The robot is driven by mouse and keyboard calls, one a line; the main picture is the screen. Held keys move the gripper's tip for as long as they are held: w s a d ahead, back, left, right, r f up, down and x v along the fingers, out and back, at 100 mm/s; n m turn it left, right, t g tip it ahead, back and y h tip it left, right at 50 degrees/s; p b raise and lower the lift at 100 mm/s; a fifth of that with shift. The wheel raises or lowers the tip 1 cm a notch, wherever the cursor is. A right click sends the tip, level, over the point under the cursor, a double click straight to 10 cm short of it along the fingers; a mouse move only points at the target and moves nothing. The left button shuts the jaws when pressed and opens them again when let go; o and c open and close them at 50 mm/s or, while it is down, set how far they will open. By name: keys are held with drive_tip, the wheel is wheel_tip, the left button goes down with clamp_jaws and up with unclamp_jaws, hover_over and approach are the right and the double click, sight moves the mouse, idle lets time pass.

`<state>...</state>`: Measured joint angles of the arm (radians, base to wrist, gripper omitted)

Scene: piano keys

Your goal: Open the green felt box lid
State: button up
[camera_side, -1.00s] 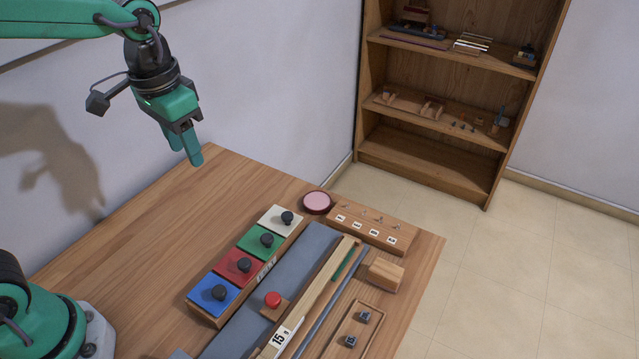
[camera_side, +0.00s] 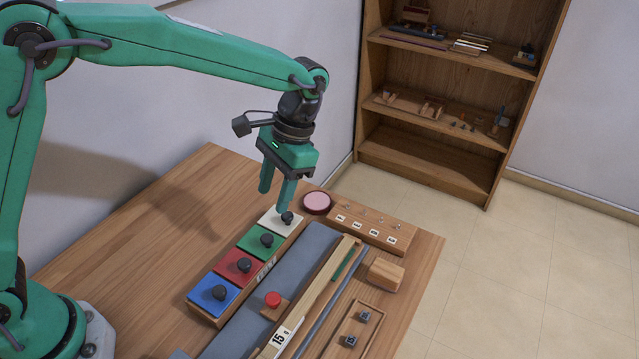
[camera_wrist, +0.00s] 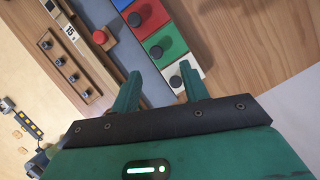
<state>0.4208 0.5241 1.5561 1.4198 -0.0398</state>
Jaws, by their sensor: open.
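The green lid (camera_side: 257,243) with its dark round knob lies flat on a wooden box, second from the far end of a row of coloured lids. The white lid (camera_side: 273,222) is beyond it, and the red lid (camera_side: 241,266) and blue lid (camera_side: 213,294) are nearer. In the wrist view the green lid (camera_wrist: 176,40) lies ahead of the fingers, past the white lid (camera_wrist: 192,75). My gripper (camera_side: 275,202) is open and empty above the white lid's end of the row. In the wrist view my gripper (camera_wrist: 161,88) shows spread fingers.
A pink round pad (camera_side: 317,202) and a wooden block with labelled pegs (camera_side: 372,228) stand beyond. The table left of the lids is clear.

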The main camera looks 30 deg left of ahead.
sight(267, 237)
drive_tip(key=shift+w+d+f, duration=0.1)
drive_tip(key=shift+d+f, duration=0.4)
drive_tip(key=shift+f, duration=0.1)
drive_tip(key=shift+x, duration=3.9)
clamp_jaws()
